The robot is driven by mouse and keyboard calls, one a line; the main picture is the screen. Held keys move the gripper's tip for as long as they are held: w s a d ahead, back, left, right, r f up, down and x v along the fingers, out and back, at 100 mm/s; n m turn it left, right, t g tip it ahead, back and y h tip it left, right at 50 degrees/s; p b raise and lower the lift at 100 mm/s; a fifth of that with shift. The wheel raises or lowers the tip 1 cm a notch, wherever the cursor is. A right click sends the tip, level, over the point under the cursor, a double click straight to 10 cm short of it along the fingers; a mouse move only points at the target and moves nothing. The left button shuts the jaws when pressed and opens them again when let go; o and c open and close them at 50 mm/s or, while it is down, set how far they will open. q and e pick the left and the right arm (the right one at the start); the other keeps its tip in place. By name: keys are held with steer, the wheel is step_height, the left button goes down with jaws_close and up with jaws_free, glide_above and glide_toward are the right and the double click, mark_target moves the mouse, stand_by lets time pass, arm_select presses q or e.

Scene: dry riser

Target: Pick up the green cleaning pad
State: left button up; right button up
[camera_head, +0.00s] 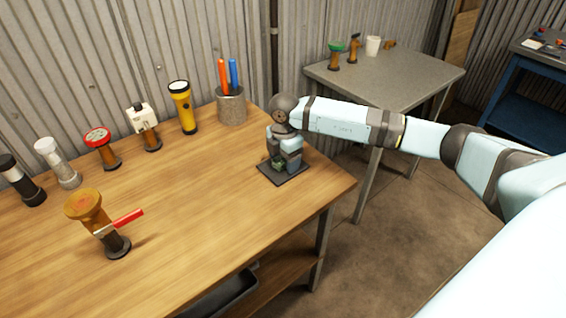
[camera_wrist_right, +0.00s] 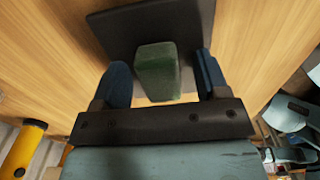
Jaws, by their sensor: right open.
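The green cleaning pad (camera_wrist_right: 157,72) is a small green block on a dark square mat (camera_wrist_right: 185,22), shown in the right wrist view. In the head view the pad (camera_head: 279,162) is mostly hidden by my right gripper, and the mat (camera_head: 284,178) lies near the right end of the wooden workbench. My right gripper (camera_wrist_right: 164,80) is open and points down, with one blue fingertip on each side of the pad and a gap showing on both sides. It also shows in the head view (camera_head: 284,163). My left gripper is not in view.
A metal cup (camera_head: 231,106) with orange and blue sticks and a yellow flashlight (camera_head: 183,107) stand behind and left of my right gripper. Several fittings line the bench's back. A wooden-topped fitting with a red lever (camera_head: 122,222) stands nearer. The bench's right edge is close.

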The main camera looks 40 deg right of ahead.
steer(key=shift+c, duration=0.5)
steer(key=shift+r, duration=0.1)
steer(key=c, duration=0.9)
step_height(320, 180, up, 20)
steer(key=p, duration=0.2)
steer(key=o, duration=0.4)
steer(key=c, duration=0.3)
